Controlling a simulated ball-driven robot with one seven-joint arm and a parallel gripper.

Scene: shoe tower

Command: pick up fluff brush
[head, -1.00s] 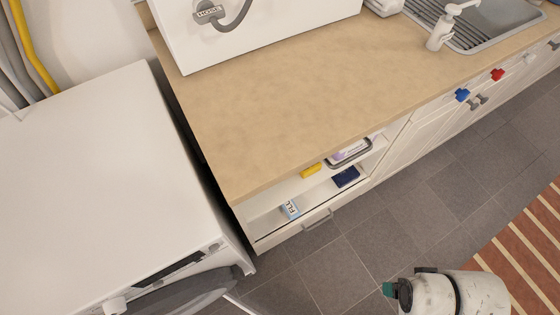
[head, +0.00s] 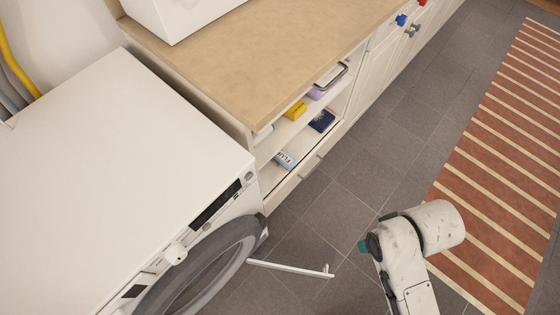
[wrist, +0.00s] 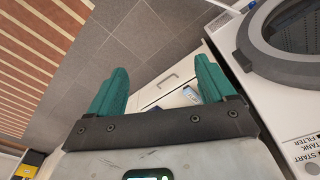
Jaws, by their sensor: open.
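A small light-blue and white item with lettering that reads like "FLUF" (head: 285,160) lies on the lower shelf of the open cabinet, at its left end. I take it for the fluff brush. A small blue and white patch, likely the same item (wrist: 191,95), shows between the fingers in the wrist view. My gripper (wrist: 160,84) has its teal fingers spread apart with nothing between them. In the head view only a teal bit of my gripper (head: 362,246) shows, over the floor in front of the cabinet and well apart from the shelf.
A yellow item (head: 295,111) and a dark blue box (head: 322,121) share the shelves. The washing machine (head: 110,150) stands left, its round door (head: 205,270) swung out. A white bar (head: 290,268) juts over the floor. Grey tiles and a striped rug (head: 500,130) lie open at right.

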